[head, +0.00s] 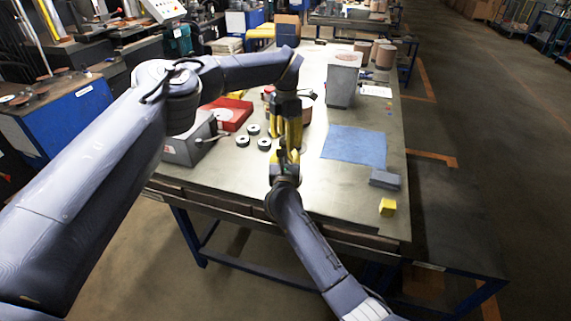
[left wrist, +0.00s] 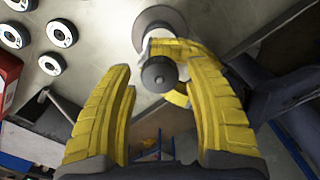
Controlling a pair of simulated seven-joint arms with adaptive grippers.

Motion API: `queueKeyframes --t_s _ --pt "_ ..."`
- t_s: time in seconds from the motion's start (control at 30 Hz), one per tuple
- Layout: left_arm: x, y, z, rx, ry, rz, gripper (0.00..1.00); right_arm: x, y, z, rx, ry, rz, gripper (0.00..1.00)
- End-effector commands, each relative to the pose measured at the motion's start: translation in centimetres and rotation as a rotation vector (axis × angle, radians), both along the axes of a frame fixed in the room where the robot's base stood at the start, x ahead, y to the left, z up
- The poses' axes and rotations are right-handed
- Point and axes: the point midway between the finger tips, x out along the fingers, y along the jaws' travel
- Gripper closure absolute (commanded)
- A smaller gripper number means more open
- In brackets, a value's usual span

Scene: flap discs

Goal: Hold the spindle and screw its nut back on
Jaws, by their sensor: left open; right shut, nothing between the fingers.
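In the head view my left gripper (head: 288,138) points down over the near middle of the table. In the left wrist view its yellow fingers are open on both sides of a dark round piece (left wrist: 158,74), seen end-on, which looks like the spindle or its nut; I cannot tell which. My right gripper (head: 284,155) comes up from the near edge, just below the left one. Its yellow fingers (left wrist: 178,48) are shut, close beside the round piece. The two grippers hide most of the spindle in the head view.
Several dark rings (head: 264,144) lie left of the grippers, near a red tray (head: 232,112) and a grey box (head: 188,150). A blue cloth (head: 355,146), grey block (head: 385,179) and yellow block (head: 387,207) lie right. A grey bin (head: 342,85) stands behind.

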Motion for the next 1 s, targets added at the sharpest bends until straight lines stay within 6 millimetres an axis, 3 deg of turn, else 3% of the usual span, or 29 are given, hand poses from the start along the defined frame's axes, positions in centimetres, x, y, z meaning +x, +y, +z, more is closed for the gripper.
queueKeyframes --t_s 0.3,0.73,1.0 --pt "0.0 0.0 3.3 0.000 -0.001 0.000 0.46 0.0 0.0 0.0 0.000 0.000 0.000 1.00" --pt "0.2 -0.3 4.1 -0.014 -0.008 0.002 0.42 0.0 0.0 0.0 0.000 0.000 0.000 1.00" --pt "0.3 -0.5 5.7 -0.023 -0.010 0.292 0.42 0.0 0.0 0.0 0.000 0.000 0.000 1.00"
